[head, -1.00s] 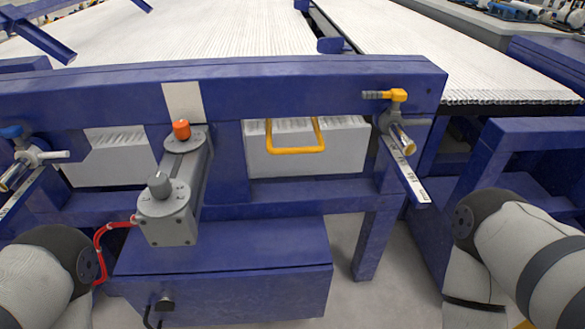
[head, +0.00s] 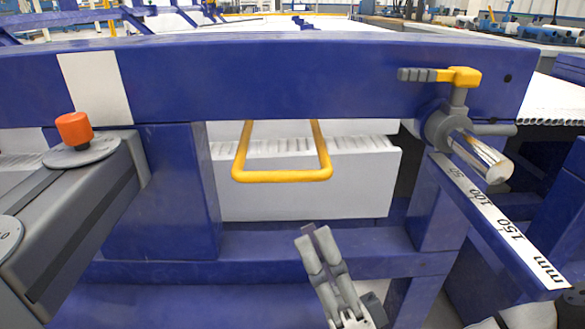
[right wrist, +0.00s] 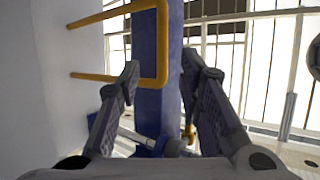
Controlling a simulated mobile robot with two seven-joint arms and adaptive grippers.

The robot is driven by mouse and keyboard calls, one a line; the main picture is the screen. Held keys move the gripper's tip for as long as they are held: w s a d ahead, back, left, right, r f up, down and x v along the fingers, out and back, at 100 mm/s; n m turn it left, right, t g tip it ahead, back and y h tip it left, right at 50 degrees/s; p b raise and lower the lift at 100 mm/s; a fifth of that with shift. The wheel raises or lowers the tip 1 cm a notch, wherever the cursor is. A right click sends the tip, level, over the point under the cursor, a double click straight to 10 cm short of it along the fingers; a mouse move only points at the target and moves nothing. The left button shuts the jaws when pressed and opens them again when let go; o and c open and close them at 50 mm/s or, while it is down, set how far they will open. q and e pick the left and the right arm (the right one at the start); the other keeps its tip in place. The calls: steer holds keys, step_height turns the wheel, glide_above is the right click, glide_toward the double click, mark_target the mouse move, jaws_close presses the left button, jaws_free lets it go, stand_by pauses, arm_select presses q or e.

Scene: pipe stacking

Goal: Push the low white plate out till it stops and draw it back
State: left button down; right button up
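The low white plate (head: 350,175) shows as a broad white face in the frame opening below the blue beam. A yellow U-shaped handle (head: 282,176) hangs in front of it. In the right wrist view the handle (right wrist: 162,45) runs out from a white face (right wrist: 50,95) at the left. My right gripper (head: 317,237) is below the handle's right part in the head view, apart from it there. In the right wrist view its fingers (right wrist: 158,70) are spread and empty, with the handle's corner beyond and between the tips; contact is unclear. My left gripper is out of view.
A blue beam (head: 300,75) crosses above the plate. A clamp with a yellow lever (head: 462,77) and a steel rod stands at right above a millimetre scale (head: 500,225). A grey unit with an orange knob (head: 74,128) is at left. A blue lower rail (head: 300,268) runs beneath.

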mark_target(282, 176)
steer(key=x, duration=1)
steer(key=shift+a+r, duration=0.2)
steer(key=shift+r, duration=0.1)
jaws_close()
